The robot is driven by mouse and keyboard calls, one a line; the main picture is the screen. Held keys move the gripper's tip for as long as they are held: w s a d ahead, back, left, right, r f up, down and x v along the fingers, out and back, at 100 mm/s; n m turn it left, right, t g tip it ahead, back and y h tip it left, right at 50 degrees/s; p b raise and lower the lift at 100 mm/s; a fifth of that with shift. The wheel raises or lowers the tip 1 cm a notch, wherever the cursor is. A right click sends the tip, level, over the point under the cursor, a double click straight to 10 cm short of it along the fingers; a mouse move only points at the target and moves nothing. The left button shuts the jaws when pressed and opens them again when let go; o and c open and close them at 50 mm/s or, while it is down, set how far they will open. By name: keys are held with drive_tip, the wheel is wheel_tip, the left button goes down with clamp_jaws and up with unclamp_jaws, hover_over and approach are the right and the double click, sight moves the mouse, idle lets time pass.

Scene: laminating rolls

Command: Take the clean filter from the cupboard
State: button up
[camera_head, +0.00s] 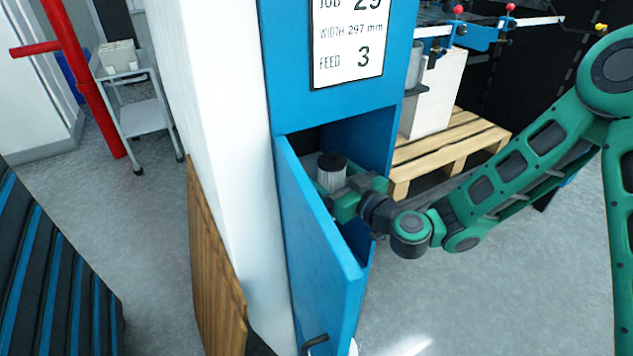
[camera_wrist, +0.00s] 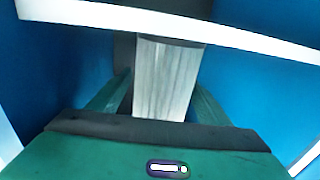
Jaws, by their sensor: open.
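The clean filter (camera_head: 332,176) is a white pleated cylinder with a black top. It stands upright inside the blue cupboard (camera_head: 335,110), whose door (camera_head: 325,255) is swung open. My gripper (camera_head: 342,190) reaches into the cupboard opening at the filter. In the wrist view the filter (camera_wrist: 165,80) stands between the two green fingers of my gripper (camera_wrist: 160,95), one on each side. The fingers are open; whether either touches the filter cannot be told. The filter's foot is hidden behind the gripper body.
The open door stands close to the left of my gripper. A white wall or column (camera_head: 205,120) is left of the cupboard. A wooden pallet (camera_head: 450,150) with a white block lies to the right. A grey trolley (camera_head: 140,115) and red post (camera_head: 85,85) stand at the far left.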

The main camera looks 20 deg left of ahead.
drive_tip(key=shift+w+a, duration=0.1)
drive_tip(key=shift+a, duration=0.05)
drive_tip(key=c, duration=1.2)
drive_tip(key=shift+o, duration=0.2)
drive_tip(key=shift+r, duration=0.15)
